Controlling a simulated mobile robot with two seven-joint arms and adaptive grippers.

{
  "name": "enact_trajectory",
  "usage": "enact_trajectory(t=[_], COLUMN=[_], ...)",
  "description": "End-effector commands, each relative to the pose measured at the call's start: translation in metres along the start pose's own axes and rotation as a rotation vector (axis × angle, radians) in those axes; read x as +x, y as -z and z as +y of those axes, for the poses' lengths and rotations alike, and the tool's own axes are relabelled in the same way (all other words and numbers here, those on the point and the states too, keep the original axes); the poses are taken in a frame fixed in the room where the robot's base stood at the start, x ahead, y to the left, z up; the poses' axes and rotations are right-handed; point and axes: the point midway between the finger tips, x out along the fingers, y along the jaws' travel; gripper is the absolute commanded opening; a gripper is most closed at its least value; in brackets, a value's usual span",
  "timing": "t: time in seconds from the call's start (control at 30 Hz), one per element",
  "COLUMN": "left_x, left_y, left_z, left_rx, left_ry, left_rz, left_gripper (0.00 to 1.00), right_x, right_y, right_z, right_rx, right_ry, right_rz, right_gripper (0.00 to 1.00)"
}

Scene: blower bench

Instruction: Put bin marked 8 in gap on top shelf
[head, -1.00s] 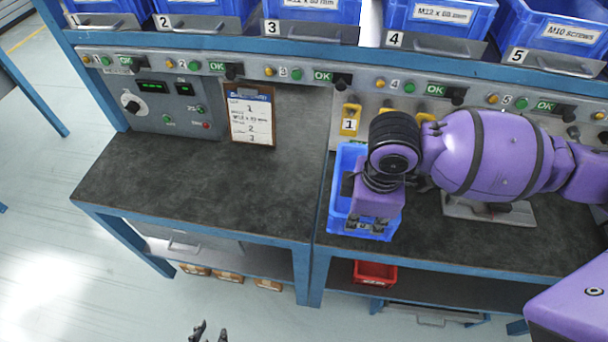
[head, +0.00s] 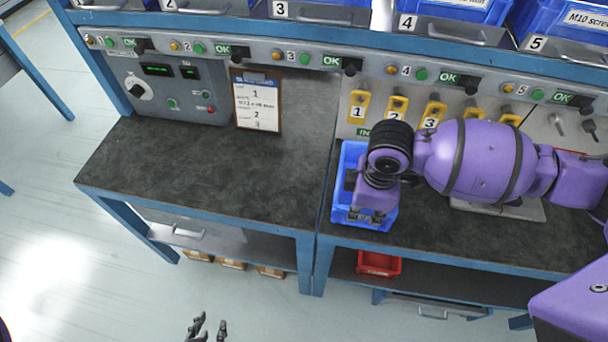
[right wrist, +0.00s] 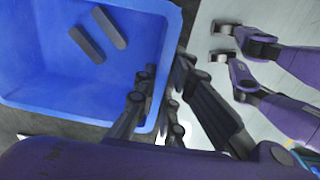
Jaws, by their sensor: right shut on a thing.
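A blue bin (head: 349,158) is at the left end of the right-hand bench, close to its front edge. I cannot tell whether it rests on the bench, and no number on it is readable. My right gripper (head: 370,216) is shut on the bin's near wall. The right wrist view shows the fingers at the wall of the blue bin (right wrist: 60,75), with two grey bars (right wrist: 96,34) inside. My left gripper (head: 208,328) is empty at the bottom edge, its fingers apart.
Yellow numbered hooks (head: 396,108) and a control strip (head: 300,58) lie behind the bin. A clipboard (head: 256,103) leans at the back of the clear left bench (head: 200,165). A red bin (head: 378,263) is on the lower shelf.

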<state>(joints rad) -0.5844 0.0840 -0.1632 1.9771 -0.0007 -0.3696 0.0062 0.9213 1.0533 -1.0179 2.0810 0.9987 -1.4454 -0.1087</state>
Motion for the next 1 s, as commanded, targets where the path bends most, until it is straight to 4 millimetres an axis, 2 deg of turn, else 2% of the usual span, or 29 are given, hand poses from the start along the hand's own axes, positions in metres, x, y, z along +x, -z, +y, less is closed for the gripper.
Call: enact_trajectory(t=[0.03,0.07,0.2,0.57,0.67,1.0], left_x=[0.000,0.000,0.000,0.001,0.000,-0.003], left_y=[0.001,0.001,0.001,0.000,0.005,0.017], left_z=[0.000,0.000,0.001,0.003,0.003,0.007], left_rx=[0.000,0.000,-0.001,-0.004,-0.004,-0.006], left_ry=[0.000,0.000,-0.001,-0.003,-0.003,-0.011], left_rz=[0.001,0.001,0.001,-0.001,0.005,0.018], left_gripper=[0.28,0.28,0.28,0.28,0.28,0.28], right_x=[0.002,0.002,0.002,-0.002,-0.015,-0.088], right_y=[0.000,-0.001,-0.001,-0.001,0.000,0.000], right_z=[-0.001,-0.001,-0.001,-0.001,0.000,0.001], right_rx=[0.001,0.001,0.001,0.000,0.000,0.000], right_ry=[0.001,0.003,0.003,0.001,0.000,-0.003], right_rz=[0.000,-0.001,-0.001,-0.001,0.001,0.001], right_gripper=[0.00,0.12,0.28,0.28,0.28,0.28])
